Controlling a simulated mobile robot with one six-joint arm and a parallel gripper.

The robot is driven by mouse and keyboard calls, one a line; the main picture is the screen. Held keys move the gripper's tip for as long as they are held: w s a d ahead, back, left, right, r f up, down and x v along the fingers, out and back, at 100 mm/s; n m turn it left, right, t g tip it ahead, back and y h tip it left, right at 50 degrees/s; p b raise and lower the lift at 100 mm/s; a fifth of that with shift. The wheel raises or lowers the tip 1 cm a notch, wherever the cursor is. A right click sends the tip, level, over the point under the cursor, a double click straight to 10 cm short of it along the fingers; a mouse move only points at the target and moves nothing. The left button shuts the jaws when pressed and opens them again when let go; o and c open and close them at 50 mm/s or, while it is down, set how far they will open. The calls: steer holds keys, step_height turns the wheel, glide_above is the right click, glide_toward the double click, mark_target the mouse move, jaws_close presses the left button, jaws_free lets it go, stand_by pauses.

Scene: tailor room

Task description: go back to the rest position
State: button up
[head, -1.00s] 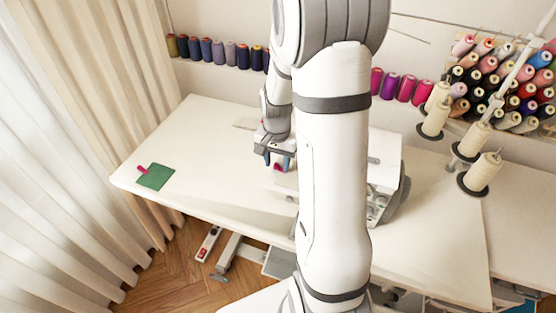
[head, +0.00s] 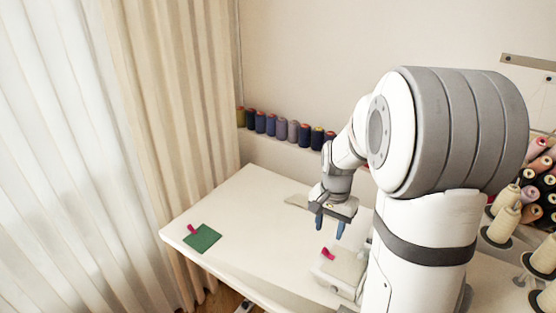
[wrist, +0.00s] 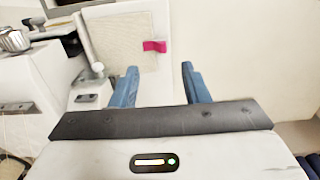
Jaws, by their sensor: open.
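My gripper (head: 329,222) is open and empty, with its blue fingers apart above the white table (head: 253,192). In the wrist view my gripper (wrist: 157,84) has nothing between its fingers. Below it in the head view, a small pink piece (head: 328,253) lies on the white sewing machine (head: 340,272). The pink piece (wrist: 154,46) also shows beyond the fingers in the wrist view. My arm hides much of the machine and the table's right part.
A green square (head: 203,238) with a pink piece (head: 193,229) at its corner lies on the table's left. Several dark thread spools (head: 271,124) line the wall. Cream cones (head: 505,225) on a stand are at right. A curtain (head: 165,120) hangs close to the table's left edge.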

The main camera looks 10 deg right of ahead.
steer(key=s+a+r+n+t, duration=0.1)
steer(key=s+a+r+n, duration=0.3)
steer(key=s, duration=0.4)
steer(key=s+a+r+n+t, duration=0.2)
steer(key=s+a+r+n, duration=0.3)
steer(key=s, duration=0.2)
steer(key=shift+s, duration=0.35)
